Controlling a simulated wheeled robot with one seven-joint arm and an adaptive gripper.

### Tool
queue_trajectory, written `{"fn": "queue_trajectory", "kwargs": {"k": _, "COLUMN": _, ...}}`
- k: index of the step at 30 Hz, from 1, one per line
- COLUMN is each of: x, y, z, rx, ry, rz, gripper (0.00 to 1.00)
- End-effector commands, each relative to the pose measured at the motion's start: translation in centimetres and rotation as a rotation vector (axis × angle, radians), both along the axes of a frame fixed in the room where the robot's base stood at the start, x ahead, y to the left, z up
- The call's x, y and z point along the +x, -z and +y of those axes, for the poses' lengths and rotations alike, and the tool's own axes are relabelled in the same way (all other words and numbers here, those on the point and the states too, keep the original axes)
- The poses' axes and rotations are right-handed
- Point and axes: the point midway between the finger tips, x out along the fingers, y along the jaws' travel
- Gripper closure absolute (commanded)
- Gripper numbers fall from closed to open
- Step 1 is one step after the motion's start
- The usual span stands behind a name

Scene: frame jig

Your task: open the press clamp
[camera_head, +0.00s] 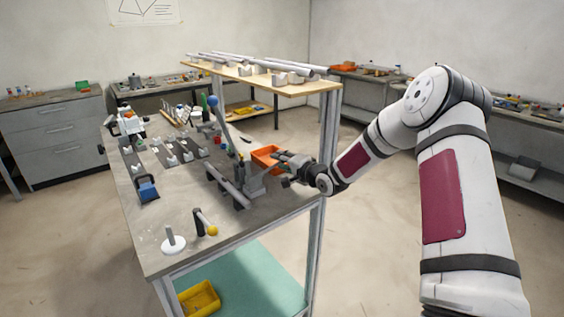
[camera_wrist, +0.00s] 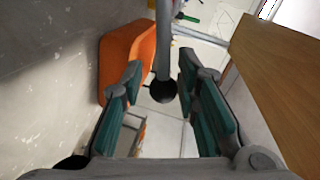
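My gripper (camera_head: 291,166) is above the right side of the workbench, beside the orange bin. In the wrist view my gripper (camera_wrist: 158,100) is open, with green-padded fingers apart. A grey lever with a black ball knob (camera_wrist: 162,91) shows between the fingers, with gaps on both sides; it appears to be the press clamp's handle. In the head view a grey clamp body (camera_head: 253,184) stands by the rail, just left of my gripper. Its knob is not clear there. Other levers on the bench carry a blue ball (camera_head: 213,101) and a yellow ball (camera_head: 212,231).
An orange bin (camera_head: 266,156) is close to my gripper; it also shows in the wrist view (camera_wrist: 122,60). A raised wooden shelf (camera_head: 258,82) with metal tubes stands behind.

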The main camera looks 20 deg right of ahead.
Motion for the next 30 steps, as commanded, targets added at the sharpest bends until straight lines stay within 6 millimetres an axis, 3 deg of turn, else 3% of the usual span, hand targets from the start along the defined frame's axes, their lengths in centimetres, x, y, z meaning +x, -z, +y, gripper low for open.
{"fn": "queue_trajectory", "kwargs": {"k": 8, "x": -0.8, "y": -0.3, "z": -0.4, "rx": -0.001, "ry": 0.001, "rz": -0.003, "gripper": 0.71}}
{"fn": "queue_trajectory", "kwargs": {"k": 21, "x": -8.7, "y": -1.8, "z": -2.4, "rx": -0.001, "ry": 0.001, "rz": -0.001, "gripper": 0.71}}
{"fn": "queue_trajectory", "kwargs": {"k": 30, "x": -11.3, "y": -2.3, "z": -3.1, "rx": -0.001, "ry": 0.000, "rz": -0.001, "gripper": 0.71}}
